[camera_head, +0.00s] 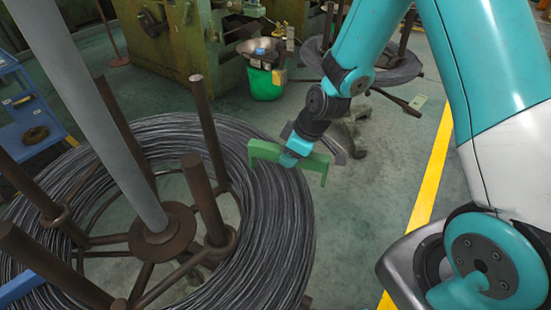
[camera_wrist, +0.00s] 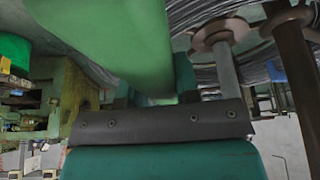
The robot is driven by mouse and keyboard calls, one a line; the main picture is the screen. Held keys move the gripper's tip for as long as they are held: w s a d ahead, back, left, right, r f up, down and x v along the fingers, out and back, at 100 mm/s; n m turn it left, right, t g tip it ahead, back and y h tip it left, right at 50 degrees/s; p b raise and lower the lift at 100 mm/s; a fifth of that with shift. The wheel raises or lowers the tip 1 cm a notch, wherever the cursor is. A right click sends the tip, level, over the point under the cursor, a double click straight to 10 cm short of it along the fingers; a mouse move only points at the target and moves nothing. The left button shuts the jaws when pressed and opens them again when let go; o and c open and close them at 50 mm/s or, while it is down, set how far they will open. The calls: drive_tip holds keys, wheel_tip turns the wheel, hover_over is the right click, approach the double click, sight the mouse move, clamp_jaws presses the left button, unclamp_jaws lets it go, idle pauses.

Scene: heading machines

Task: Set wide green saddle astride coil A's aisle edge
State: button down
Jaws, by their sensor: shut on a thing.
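The wide green saddle (camera_head: 265,152) is a flat bar with a short leg turned down at each end. My gripper (camera_head: 291,157) is shut on its middle. Coil A seems to be the large dark wire coil (camera_head: 277,215) on the spoked stand at left. The saddle shows over that coil's upper right edge, its left leg against the wire and its right leg against the floor beyond. I cannot tell whether it touches the wire. In the wrist view the saddle (camera_wrist: 110,40) fills the upper middle, before my gripper (camera_wrist: 160,95); the fingertips are largely hidden.
Brown posts (camera_head: 207,130) and a grey column (camera_head: 95,105) rise inside the coil. A second coil (camera_head: 395,72) stands behind my arm. A green bucket (camera_head: 266,86) stands by the green machine (camera_head: 165,45). A yellow line (camera_head: 432,180) crosses the open floor at right.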

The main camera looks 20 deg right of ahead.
sight(279, 149)
drive_tip(key=a+n, duration=0.1)
drive_tip(key=n, duration=0.1)
drive_tip(key=w+a+n+g+b, duration=0.1)
drive_tip(key=n, duration=0.1)
drive_tip(key=shift+w+a+f+g+y, duration=0.2)
drive_tip(key=shift+g+y, duration=0.1)
drive_tip(key=shift+y, duration=0.1)
drive_tip(key=shift+a+r+n+g, duration=0.2)
drive_tip(key=shift+a+n+g, duration=0.15)
drive_tip(key=shift+n, duration=0.65)
drive_tip(key=shift+f+b, duration=3.85)
drive_tip(key=shift+f, duration=1)
drive_tip(key=c, duration=0.8)
unclamp_jaws()
drive_tip(key=shift+s, duration=0.1)
drive_tip(key=shift+r, duration=0.1)
